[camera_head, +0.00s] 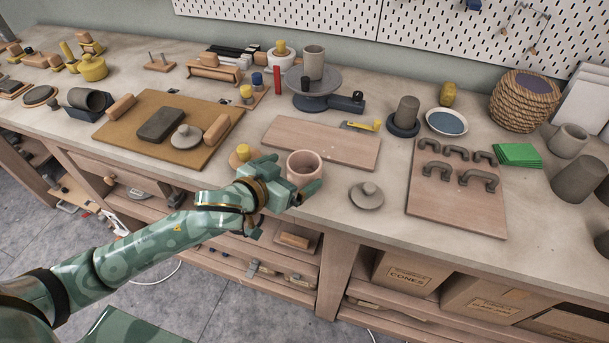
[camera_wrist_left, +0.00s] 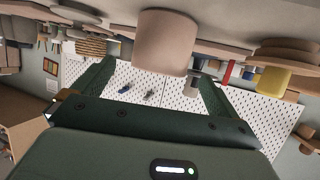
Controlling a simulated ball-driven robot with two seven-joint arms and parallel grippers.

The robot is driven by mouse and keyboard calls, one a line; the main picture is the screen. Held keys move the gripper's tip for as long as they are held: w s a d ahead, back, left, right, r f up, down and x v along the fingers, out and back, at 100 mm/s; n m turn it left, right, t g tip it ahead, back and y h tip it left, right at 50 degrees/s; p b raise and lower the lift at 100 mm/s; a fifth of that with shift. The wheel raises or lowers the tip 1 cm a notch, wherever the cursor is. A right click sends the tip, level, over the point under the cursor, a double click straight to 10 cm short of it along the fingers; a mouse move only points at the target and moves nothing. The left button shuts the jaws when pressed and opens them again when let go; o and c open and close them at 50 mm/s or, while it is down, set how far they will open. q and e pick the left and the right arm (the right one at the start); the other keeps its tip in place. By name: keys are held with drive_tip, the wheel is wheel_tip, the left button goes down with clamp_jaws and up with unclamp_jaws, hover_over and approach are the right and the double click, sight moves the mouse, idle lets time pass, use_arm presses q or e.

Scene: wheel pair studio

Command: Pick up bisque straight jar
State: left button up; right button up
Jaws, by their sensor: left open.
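The bisque straight jar (camera_head: 305,166) is a pinkish, open-topped cylinder standing upright near the front edge of the workbench. My left gripper (camera_head: 296,176) is open at the jar's near left side, with one finger showing in front of the jar. In the left wrist view, which is upside down, the jar (camera_wrist_left: 165,42) shows between and beyond the two spread fingers of the gripper (camera_wrist_left: 155,82). I cannot tell whether a finger touches it. My right gripper is in neither view.
A yellow-topped item (camera_head: 241,154) sits just left of the gripper. A grey knobbed lid (camera_head: 367,195) lies right of the jar. Behind is a bare wooden board (camera_head: 310,143). A board with several dark handles (camera_head: 455,210) lies further right. The bench front edge is close.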

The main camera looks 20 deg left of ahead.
sight(314, 157)
use_arm(q)
drive_tip(key=x, duration=0.1)
drive_tip(key=b+x, duration=0.1)
drive_tip(key=x, duration=0.3)
drive_tip(key=shift+w+r+b, duration=0.25)
drive_tip(key=shift+w+b, duration=0.05)
drive_tip(key=shift+b, duration=0.1)
drive_tip(key=shift+s+r, duration=0.1)
drive_tip(key=c, duration=1.3)
drive_tip(key=shift+o, duration=0.2)
drive_tip(key=shift+r, duration=0.1)
